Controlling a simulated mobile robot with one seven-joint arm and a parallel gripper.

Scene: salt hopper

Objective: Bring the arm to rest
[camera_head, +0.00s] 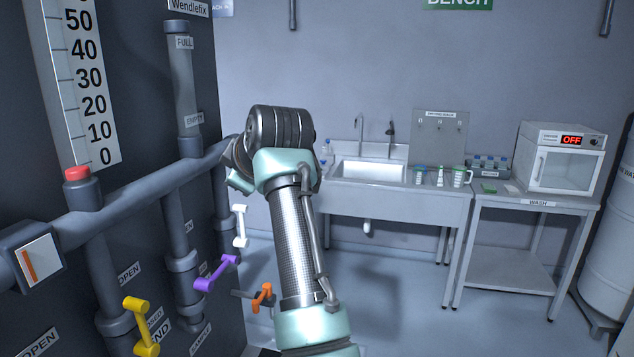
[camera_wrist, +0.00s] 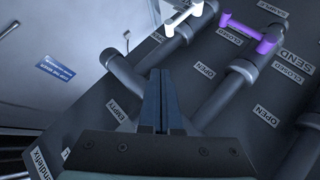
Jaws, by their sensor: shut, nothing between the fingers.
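My gripper (camera_wrist: 163,100) shows in the wrist view with its two dark fingers together and nothing between them. It points toward the dark pipe panel. In the head view my arm rises in the middle and bends left toward the panel; the gripper itself is hidden behind the arm there. A white handle (camera_head: 240,226) and a purple handle (camera_head: 216,273) sit on the panel pipes just left of my arm. They also show at the top of the wrist view, the white handle (camera_wrist: 183,17) and the purple handle (camera_wrist: 249,36), beyond the fingertips.
An orange handle (camera_head: 262,296) is close to my arm, and a yellow handle (camera_head: 146,327) is lower left.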

